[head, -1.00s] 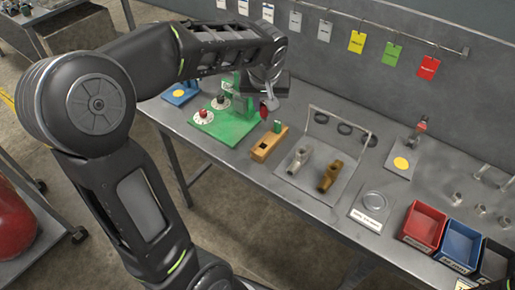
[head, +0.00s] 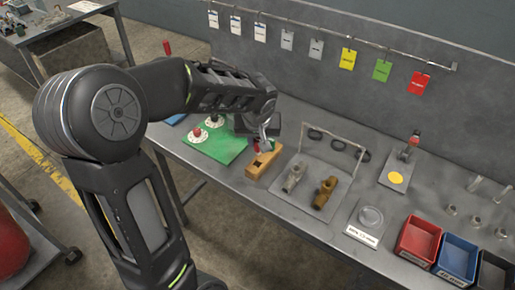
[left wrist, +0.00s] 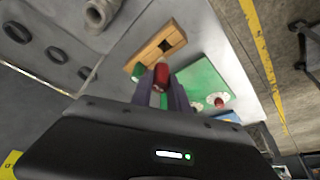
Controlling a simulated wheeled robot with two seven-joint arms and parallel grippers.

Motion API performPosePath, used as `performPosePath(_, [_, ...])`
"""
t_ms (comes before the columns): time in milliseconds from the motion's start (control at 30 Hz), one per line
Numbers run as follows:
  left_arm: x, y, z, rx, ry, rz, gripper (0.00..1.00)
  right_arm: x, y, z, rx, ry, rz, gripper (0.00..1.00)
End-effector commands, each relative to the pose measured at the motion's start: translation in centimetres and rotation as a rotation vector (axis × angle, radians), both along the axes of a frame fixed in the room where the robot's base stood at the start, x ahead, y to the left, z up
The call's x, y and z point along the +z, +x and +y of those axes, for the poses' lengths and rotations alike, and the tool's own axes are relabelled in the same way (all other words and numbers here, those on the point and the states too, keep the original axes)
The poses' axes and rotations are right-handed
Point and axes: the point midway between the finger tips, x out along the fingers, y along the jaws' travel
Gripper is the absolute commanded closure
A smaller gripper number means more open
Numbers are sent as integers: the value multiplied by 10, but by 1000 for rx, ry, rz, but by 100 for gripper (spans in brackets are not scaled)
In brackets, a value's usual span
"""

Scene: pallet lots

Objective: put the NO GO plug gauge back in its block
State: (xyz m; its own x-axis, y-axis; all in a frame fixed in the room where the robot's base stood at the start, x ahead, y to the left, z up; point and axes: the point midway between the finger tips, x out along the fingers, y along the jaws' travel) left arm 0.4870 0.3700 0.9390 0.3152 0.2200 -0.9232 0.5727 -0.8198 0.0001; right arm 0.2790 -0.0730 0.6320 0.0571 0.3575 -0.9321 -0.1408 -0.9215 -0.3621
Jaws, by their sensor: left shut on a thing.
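The wooden gauge block (head: 263,165) lies on the bench; in the left wrist view the block (left wrist: 168,36) shows a dark square hole. A green gauge part (left wrist: 138,70) stands at one end of the block. My left gripper (head: 264,141) is shut on the red NO GO plug gauge (head: 257,147). In the left wrist view the red gauge (left wrist: 161,75) shows between the fingers (left wrist: 162,94), close to the block and overlapping its edge in the picture. I cannot tell whether it touches the block. The gauge's far end is hidden. My right gripper is not in view.
Red (head: 419,235) and blue (head: 458,258) bins stand farther right.

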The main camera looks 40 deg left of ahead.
Motion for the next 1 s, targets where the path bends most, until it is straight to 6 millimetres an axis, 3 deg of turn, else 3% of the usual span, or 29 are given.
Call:
performPosePath(267, [-33, -1, 0, -1, 0, 3, 100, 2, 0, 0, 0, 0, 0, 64])
performPosePath(1000, [-45, 0, 0, 0, -1, 0, 100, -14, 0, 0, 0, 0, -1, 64])
